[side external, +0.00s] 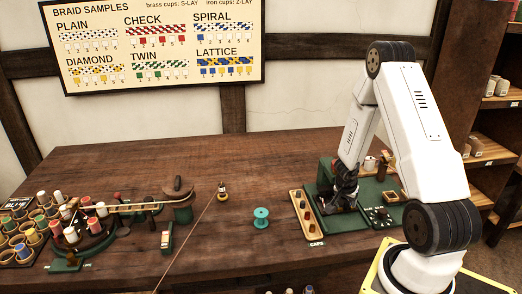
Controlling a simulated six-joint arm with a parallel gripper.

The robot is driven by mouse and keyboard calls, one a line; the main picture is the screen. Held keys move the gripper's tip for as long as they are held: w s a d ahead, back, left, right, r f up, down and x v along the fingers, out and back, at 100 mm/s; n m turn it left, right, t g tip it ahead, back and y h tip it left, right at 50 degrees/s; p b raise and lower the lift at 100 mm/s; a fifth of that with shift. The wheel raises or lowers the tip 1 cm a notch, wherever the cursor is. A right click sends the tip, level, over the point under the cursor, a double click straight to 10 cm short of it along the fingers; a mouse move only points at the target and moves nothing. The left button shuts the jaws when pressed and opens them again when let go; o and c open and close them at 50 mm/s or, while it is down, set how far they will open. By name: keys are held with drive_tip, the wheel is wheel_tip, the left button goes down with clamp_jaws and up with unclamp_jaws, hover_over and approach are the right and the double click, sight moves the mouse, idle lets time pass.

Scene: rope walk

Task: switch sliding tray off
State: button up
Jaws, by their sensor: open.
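My gripper (344,200) is dark and points down over a green base unit (350,222) at the right of the bench. It is open, but its fingertips are small and dark against the unit, and I cannot tell whether they touch anything. A dark panel with small controls and labels (380,214) sits on the unit, just right of my gripper. Its lettering is too small to read. I cannot make out which part is the sliding tray or its switch, and my arm hides part of the unit's back.
A tan tray of small caps (307,216) lies along the unit's left edge. A teal spool (261,217) stands left of it. A cord (190,243) crosses the bench diagonally. A braiding wheel with bobbins (92,228) fills the left. The bench's back middle is clear.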

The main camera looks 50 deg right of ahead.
drive_tip(key=shift+r, duration=0.1)
drive_tip(key=v, duration=0.7)
drive_tip(key=shift+r, duration=0.25)
drive_tip(key=shift+a, duration=0.15)
drive_tip(key=shift+w, duration=0.15)
idle(0.3)
